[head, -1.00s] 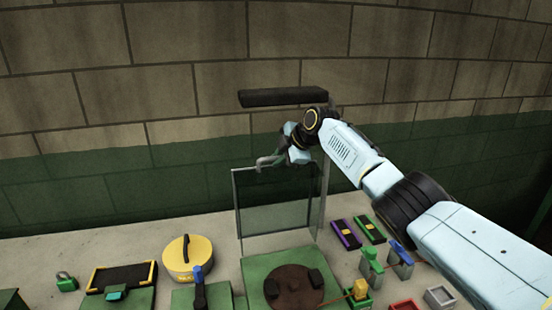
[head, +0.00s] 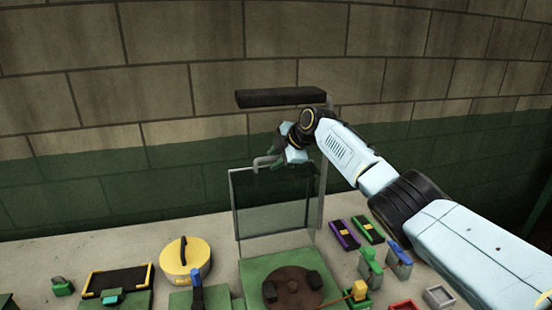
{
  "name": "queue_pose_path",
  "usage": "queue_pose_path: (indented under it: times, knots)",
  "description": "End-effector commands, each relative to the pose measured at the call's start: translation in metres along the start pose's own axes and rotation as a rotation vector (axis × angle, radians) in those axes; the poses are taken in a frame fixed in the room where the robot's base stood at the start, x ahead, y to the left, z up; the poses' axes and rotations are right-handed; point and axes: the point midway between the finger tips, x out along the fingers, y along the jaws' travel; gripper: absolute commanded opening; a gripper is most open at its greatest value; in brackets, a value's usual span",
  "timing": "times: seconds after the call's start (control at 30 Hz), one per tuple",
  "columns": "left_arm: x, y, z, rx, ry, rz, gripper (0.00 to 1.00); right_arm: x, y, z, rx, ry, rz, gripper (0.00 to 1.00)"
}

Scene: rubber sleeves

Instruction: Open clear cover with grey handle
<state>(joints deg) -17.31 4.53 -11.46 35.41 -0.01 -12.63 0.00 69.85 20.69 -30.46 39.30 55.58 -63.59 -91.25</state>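The clear cover (head: 270,210) is a see-through panel standing upright behind the green base with the dark round disc (head: 293,288). What looks like its grey handle (head: 262,162) is at the panel's top edge, small and partly hidden by my gripper. My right gripper (head: 272,160) is at this top edge, close to or touching the handle. Its fingers are too small and overlapped to show whether they are open or shut. My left gripper is not in view.
A black bar (head: 281,97) on a post stands above and behind the cover. A yellow round lid (head: 186,258) and a black-and-yellow tray (head: 118,280) are at the left. Purple (head: 344,234) and green (head: 368,229) blocks and small levers stand at the right, under my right arm.

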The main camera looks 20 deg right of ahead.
Motion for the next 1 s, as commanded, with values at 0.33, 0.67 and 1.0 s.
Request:
queue_pose_path:
  times: [0.33, 0.67, 1.0]
  knots:
    - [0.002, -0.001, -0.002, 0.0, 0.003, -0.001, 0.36, -0.01, -0.002, 0.002, 0.0, -0.001, -0.004, 0.34]
    - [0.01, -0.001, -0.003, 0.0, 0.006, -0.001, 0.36, -0.054, -0.007, 0.004, -0.001, -0.003, -0.001, 0.34]
    - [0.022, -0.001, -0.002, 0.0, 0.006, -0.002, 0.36, -0.091, -0.042, 0.021, -0.002, -0.003, 0.0, 0.34]
